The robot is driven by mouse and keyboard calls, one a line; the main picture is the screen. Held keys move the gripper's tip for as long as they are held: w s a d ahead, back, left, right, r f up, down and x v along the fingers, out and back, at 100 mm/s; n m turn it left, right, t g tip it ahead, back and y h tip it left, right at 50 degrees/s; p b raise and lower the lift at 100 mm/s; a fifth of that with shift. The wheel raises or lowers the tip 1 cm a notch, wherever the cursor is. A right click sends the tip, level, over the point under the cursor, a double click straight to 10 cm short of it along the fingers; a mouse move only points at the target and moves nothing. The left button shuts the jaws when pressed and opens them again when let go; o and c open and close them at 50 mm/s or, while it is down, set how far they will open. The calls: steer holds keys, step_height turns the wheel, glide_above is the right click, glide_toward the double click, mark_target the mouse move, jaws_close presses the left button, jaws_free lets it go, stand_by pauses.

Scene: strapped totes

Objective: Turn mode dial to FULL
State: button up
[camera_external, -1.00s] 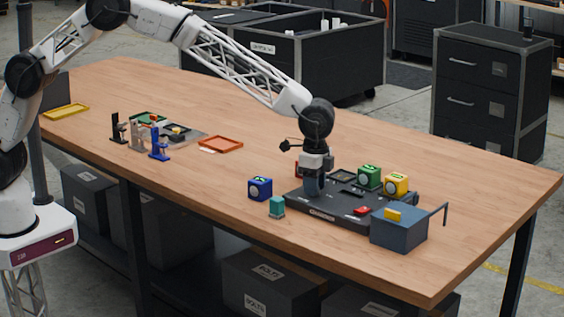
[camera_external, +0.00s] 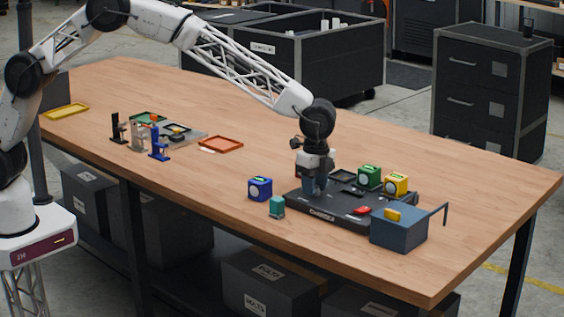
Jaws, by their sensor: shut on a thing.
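The black panel (camera_external: 335,211) lies on the workbench, right of centre, with a pale label on its front edge. My gripper (camera_external: 315,188) points down at the panel's left part. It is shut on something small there. The fingers hide it; from its place it seems to be the mode dial. Its pointer and markings, including FULL, cannot be read in this view.
On the panel are a green cube (camera_external: 369,176), a yellow cube (camera_external: 396,185) and a red part (camera_external: 362,210). A blue-grey box (camera_external: 398,228) with a lever stands at its right end. A blue cube (camera_external: 260,188) and a teal block (camera_external: 277,207) stand left.

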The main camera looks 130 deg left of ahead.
steer(key=o, duration=0.9)
steer(key=shift+r, duration=0.15)
steer(key=shift+a+r, duration=0.2)
steer(key=shift+r, duration=3.55)
